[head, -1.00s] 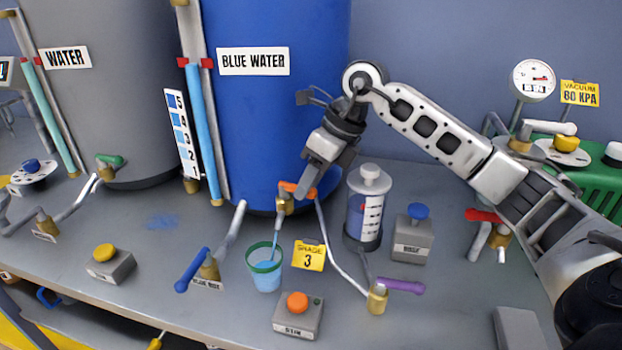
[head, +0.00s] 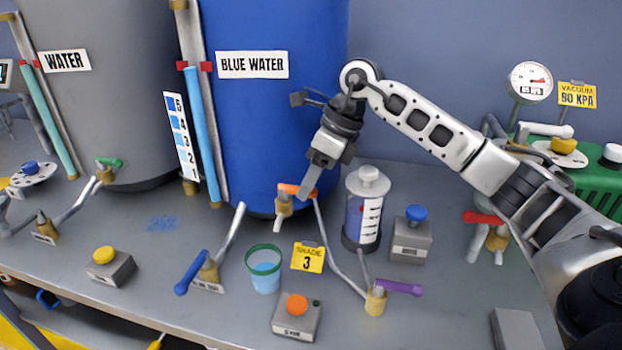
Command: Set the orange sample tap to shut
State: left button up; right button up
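The orange sample tap (head: 289,188) sits on a brass body with a pale spout, low at the front of the blue water tank. Its orange handle lies roughly crosswise, and no stream shows below the spout. My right gripper (head: 306,193) points down, with its fingertips at the right end of the orange handle. The fingers overlap in this view, so I cannot tell whether they are apart, or whether they touch the handle. A green-rimmed clear cup (head: 264,270) with light blue liquid stands below and left of the spout. My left gripper is not in view.
A blue-handled valve (head: 195,270) is left of the cup. An orange-button box (head: 297,315) and a purple-handled valve (head: 385,295) are in front.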

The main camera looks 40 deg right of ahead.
jog(key=v, duration=1.6)
